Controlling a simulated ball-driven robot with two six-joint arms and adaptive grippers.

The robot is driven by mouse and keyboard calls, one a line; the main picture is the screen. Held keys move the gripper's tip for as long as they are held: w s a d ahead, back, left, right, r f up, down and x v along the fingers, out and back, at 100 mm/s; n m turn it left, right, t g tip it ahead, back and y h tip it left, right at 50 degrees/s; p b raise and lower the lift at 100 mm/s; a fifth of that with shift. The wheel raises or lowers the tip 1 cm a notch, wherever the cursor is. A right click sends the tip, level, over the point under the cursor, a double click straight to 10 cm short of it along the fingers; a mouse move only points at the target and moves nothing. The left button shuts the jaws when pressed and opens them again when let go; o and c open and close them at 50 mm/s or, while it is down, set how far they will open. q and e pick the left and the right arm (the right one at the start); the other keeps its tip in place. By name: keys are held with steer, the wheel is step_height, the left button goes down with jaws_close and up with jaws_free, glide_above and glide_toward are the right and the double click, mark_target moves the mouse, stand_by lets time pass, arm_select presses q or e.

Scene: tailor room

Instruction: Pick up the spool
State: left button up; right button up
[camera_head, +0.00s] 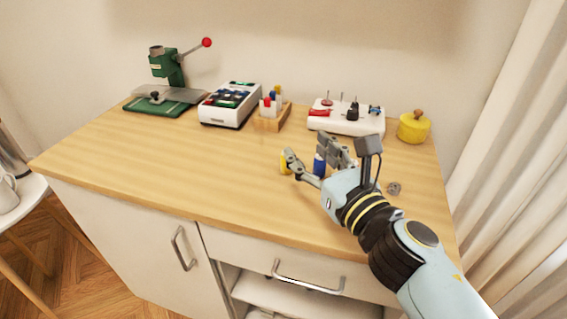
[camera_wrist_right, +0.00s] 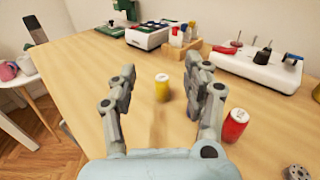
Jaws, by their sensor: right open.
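A yellow spool (camera_head: 284,165) stands upright on the wooden tabletop. In the wrist view the yellow spool (camera_wrist_right: 162,88) shows between the two fingers and a little beyond them, apart from both. My right gripper (camera_head: 308,158) is open and empty, low over the table; its fingers also frame the wrist view (camera_wrist_right: 160,75). A blue spool (camera_head: 319,165) shows behind the gripper, partly hidden by it. A red spool (camera_wrist_right: 235,125) with a pale top stands just outside the right finger in the wrist view. My left gripper is not in view.
A green press (camera_head: 165,75), a white tray box (camera_head: 230,105), a wooden rack of bottles (camera_head: 270,122), a white machine (camera_head: 346,118) and a yellow pot (camera_head: 413,128) line the back. A small metal part (camera_head: 393,188) lies at right. The table's front left is clear.

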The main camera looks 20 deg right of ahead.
step_height(320, 180, down, 6)
steer(key=b, duration=0.3)
steer(key=shift+b, duration=0.4)
steer(key=shift+w+a+r+p, duration=0.1)
steer(key=shift+w+r+p, duration=0.2)
steer(key=shift+w, duration=0.65)
steer(key=w, duration=0.4)
steer(key=shift+w+a, duration=0.4)
steer(key=shift+w+f, duration=0.1)
steer(key=shift+w, duration=0.25)
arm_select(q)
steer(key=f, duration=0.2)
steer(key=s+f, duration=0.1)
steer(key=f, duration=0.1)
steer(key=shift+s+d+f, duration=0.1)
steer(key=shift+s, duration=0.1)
arm_select(e)
steer(key=c, duration=1)
